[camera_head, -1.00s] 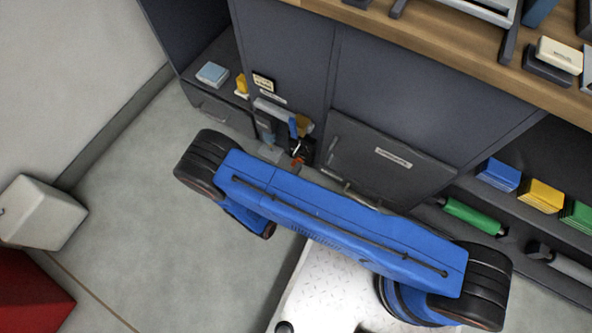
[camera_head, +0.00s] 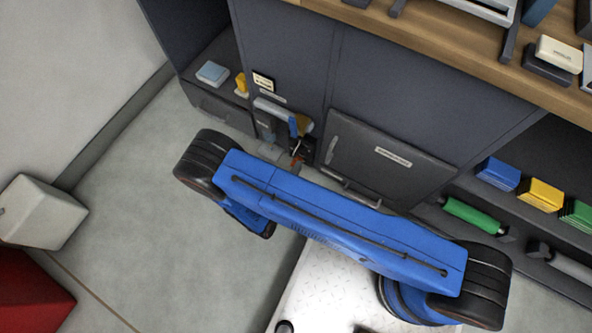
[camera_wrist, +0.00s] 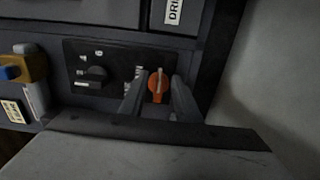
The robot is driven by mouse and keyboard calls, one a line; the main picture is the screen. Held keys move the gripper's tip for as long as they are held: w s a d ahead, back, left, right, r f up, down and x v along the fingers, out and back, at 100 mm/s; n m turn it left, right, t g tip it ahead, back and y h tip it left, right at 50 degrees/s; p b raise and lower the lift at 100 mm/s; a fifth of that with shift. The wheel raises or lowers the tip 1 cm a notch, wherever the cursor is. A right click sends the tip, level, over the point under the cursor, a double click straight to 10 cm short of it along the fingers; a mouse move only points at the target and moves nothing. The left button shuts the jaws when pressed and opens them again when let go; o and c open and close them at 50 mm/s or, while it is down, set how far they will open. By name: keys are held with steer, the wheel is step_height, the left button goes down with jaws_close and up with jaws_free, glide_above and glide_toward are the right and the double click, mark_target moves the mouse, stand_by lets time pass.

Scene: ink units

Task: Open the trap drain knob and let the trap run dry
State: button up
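In the wrist view an orange round knob (camera_wrist: 158,86) with a pale raised bar, standing upright in the picture, sits on a dark panel. My gripper (camera_wrist: 159,102) has one finger on each side of it. The fingers are apart, and narrow gaps seem to show between them and the knob; contact is not clear. A black knob (camera_wrist: 96,76) sits to the left on the same panel. In the head view my blue arm covers much of the area in front of the cabinet, and my gripper there is mostly hidden. No liquid is visible.
A yellow-and-blue fitting (camera_wrist: 27,68) stands left of the panel in the wrist view. In the head view a dark cabinet door (camera_head: 385,165) is right of the work spot. A white box (camera_head: 42,212) stands at the left on open floor.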

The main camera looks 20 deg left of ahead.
steer(key=s+a, duration=0.1)
steer(key=s, duration=1.6)
steer(key=shift+s+a, duration=0.2)
steer(key=shift+a, duration=0.05)
